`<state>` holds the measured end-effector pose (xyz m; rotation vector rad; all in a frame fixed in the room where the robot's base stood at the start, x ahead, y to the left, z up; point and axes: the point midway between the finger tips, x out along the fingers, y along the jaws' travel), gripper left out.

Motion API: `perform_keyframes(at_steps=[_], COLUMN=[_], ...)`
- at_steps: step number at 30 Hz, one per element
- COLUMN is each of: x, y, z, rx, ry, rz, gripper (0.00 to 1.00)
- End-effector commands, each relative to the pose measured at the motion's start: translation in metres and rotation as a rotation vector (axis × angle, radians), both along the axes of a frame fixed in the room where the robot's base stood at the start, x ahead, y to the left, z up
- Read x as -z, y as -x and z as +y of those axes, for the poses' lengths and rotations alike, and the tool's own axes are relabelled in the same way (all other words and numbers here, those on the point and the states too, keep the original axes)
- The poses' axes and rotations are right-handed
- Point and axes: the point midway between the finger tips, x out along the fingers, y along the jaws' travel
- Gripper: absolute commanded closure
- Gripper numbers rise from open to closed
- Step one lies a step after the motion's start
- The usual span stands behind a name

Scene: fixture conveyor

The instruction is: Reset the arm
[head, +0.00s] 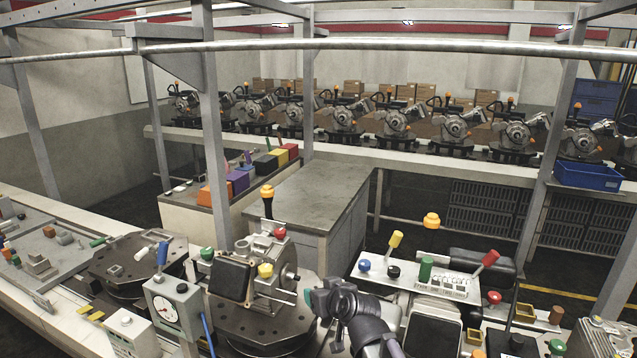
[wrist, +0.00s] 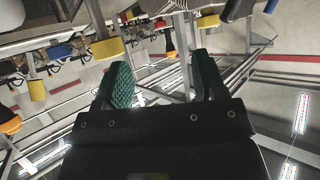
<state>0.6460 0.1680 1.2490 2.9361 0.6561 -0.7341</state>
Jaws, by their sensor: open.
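My gripper (head: 318,300) is low in the middle of the head view, with green finger pads, just right of the round fixture plate (head: 240,325). In the wrist view my gripper (wrist: 163,80) has its two green fingers apart with nothing between them. On the plate stands a grey machine assembly (head: 283,290) with a black square face (head: 229,279), a yellow knob (head: 265,271) and a red knob (head: 279,232). I cannot tell from the head view whether the fingertips touch the plate's edge.
A control panel (head: 440,284) with coloured knobs and a red lever (head: 485,264) stands right of my arm. A gauge box (head: 172,309) stands left of the plate. A grey cabinet (head: 300,195) is behind. Several machine units line the back conveyor, with a blue bin (head: 588,177) at right.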

Motion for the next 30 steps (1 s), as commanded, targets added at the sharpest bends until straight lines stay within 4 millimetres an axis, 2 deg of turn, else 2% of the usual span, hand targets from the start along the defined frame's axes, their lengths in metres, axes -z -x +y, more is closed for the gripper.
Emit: perform_keyframes(at_steps=[4, 8, 11, 15, 17, 18, 22, 30], x=[0.035, 0.081, 0.121, 0.177, 0.197, 0.206, 0.207, 0.203], y=[0.031, 0.070, 0.108, 0.168, 0.185, 0.187, 0.186, 0.185], z=[-0.003, -0.027, -0.060, -0.120, -0.143, -0.153, -0.162, -0.161], rx=[-0.024, 0.011, 0.088, 0.262, 0.321, 0.342, 0.361, 0.358], ry=[0.033, 0.100, 0.169, 0.277, 0.307, 0.309, 0.294, 0.293], rz=[0.239, 0.493, 0.711, 1.000, 1.066, 1.069, 1.070, 1.067], gripper=[0.36, 0.36, 0.36, 0.36, 0.36, 0.36, 0.36, 0.36])
